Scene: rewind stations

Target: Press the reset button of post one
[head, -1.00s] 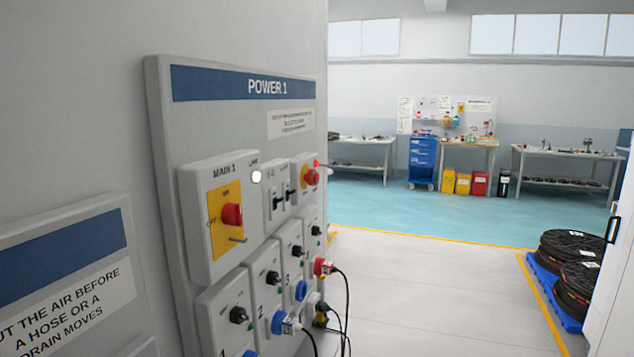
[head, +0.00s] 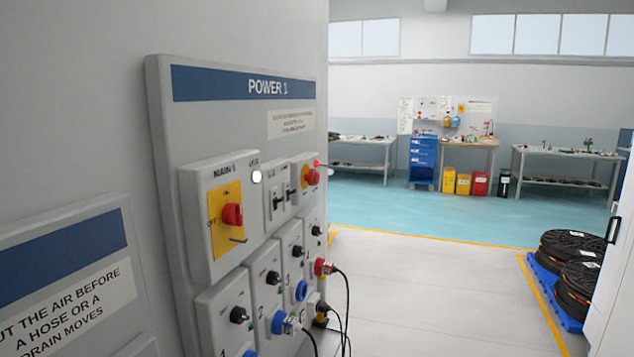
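A wall panel labelled POWER 1 (head: 160,130) is at the left in the head view. It carries a MAIN 1 box with a red rotary switch (head: 232,215) on a yellow plate. A lit white lamp (head: 257,177) is beside that box. Further right is a red knob on yellow (head: 311,177), with a small red light (head: 316,163) above it. I cannot make out a part marked as the reset button of post one. Neither of my grippers is in view.
A second sign panel (head: 65,250) is at the lower left. Plugs with black cables (head: 347,300) hang from the power panel's lower right. Black coils (head: 572,250) sit on a blue pallet (head: 546,285) at the right, by a white cabinet (head: 610,290). The floor between (head: 430,290) is clear.

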